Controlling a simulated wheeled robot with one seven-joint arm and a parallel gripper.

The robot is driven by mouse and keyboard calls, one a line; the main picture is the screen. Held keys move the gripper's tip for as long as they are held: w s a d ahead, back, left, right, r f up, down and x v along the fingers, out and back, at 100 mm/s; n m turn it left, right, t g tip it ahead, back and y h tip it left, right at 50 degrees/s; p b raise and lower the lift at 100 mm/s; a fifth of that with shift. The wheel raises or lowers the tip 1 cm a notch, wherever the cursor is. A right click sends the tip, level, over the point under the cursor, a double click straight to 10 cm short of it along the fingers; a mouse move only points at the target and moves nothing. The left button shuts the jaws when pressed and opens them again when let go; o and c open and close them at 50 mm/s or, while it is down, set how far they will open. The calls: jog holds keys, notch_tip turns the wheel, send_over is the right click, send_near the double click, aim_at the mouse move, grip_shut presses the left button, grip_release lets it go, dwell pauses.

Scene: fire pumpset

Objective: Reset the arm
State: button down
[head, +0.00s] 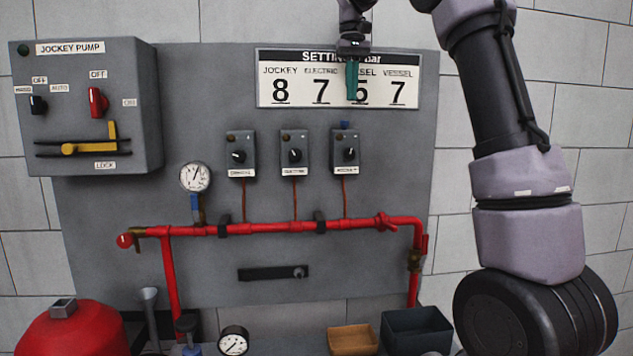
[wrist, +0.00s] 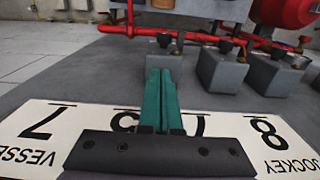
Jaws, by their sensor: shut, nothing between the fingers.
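My gripper (head: 352,82) hangs in front of the settings sign (head: 337,101) on the grey panel in the head view. Its teal fingers point down and cover part of the sign's right half. In the wrist view the teal fingers of my gripper (wrist: 161,98) lie together, shut and empty. The sign also shows upside down behind them in the wrist view (wrist: 60,115). My arm reaches in from the right side of the head view.
Below the sign are several small switch boxes (head: 295,155), a gauge (head: 195,177) and a red pipe (head: 270,228). A jockey pump box (head: 140,90) juts out at the left. A wooden tray (head: 352,340) and a dark bin (head: 416,330) stand low down.

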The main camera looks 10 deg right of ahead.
jog(key=s+d+t, duration=0.1)
jog(key=s+d, duration=0.2)
jog(key=s, duration=0.5)
jog(key=s+f+m+t+y, duration=0.1)
jog(key=s+f+m+t, duration=0.1)
jog(key=s+f, duration=0.5)
jog(key=s+d+f+m+t+y, duration=0.1)
jog(key=s+f+t, duration=0.3)
jog(key=s, duration=0.9)
notch_tip(320, 180, down, 4)
jog(key=shift+d+r+m, duration=0.25)
jog(key=shift+m, duration=0.35)
